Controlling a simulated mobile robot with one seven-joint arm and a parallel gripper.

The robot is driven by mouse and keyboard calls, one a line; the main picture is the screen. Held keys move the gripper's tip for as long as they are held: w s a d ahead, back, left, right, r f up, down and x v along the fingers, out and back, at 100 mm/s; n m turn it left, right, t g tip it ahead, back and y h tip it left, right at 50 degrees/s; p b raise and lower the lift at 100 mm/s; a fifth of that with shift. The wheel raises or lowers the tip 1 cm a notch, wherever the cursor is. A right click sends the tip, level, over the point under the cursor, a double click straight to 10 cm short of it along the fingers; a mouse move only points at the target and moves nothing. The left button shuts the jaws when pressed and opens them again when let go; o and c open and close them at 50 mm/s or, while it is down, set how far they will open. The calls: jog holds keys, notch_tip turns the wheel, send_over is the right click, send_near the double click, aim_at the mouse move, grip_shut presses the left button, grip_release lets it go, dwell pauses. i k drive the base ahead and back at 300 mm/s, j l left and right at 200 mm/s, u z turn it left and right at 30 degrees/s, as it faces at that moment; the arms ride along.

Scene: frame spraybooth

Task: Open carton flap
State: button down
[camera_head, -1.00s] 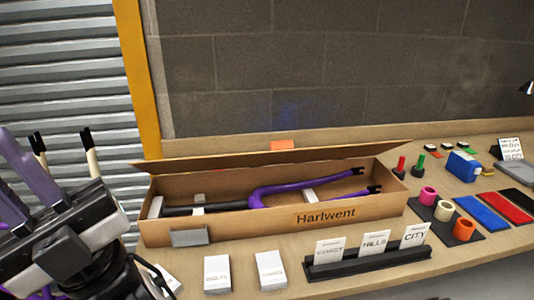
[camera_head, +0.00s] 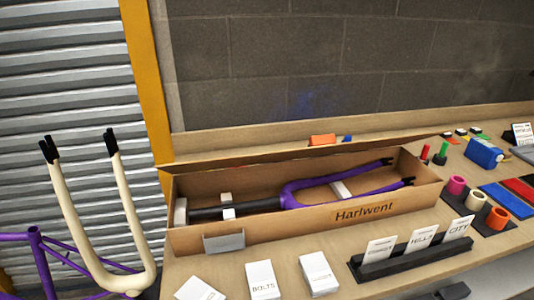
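A long brown carton (camera_head: 290,228) marked "Harlwent" stands on the wooden workbench. Its long back flap (camera_head: 300,153) stands away from the opening, so the inside shows. A purple fork (camera_head: 312,184) with a dark steerer tube lies inside, with small white blocks beside it. A grey plate (camera_head: 224,242) is on the carton's front wall at the left. My gripper is not in view.
White cards, one marked "BOLTS" (camera_head: 262,281), lie in front of the carton. A black card holder (camera_head: 415,257) stands at the front right. Tape rolls (camera_head: 476,200) and coloured mats (camera_head: 503,197) lie further right. A cream fork (camera_head: 105,225) and purple frame (camera_head: 45,255) stand at the left.

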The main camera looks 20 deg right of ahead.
aim_at(325, 145)
jog(key=i+u, duration=0.1)
jog(key=u, duration=0.3)
jog(key=i+j+u, duration=0.1)
jog(key=u, duration=0.7)
jog(key=i+u, duration=0.2)
jog(key=u, duration=0.15)
jog(key=i+j+u, duration=0.1)
jog(key=u, duration=0.25)
jog(key=i+u, duration=0.35)
jog(key=i+j, duration=0.1)
jog(key=i, duration=0.3)
jog(key=z, duration=0.45)
jog(key=j+z, duration=0.1)
jog(key=z, duration=0.35)
jog(key=i+z, duration=0.1)
jog(key=z, duration=0.35)
jog(key=j+z, duration=0.15)
jog(key=z, duration=0.75)
jog(key=j+z, duration=0.15)
jog(key=z, duration=0.75)
jog(key=j+z, duration=0.1)
jog(key=z, duration=0.35)
jog(key=k+j+z, duration=0.1)
jog(key=j, duration=0.15)
jog(key=k+j+z, duration=0.15)
jog(key=i+l, duration=0.2)
jog(key=l, duration=0.2)
jog(key=i+l+u, duration=0.15)
jog(key=l, duration=0.2)
jog(key=i, duration=0.05)
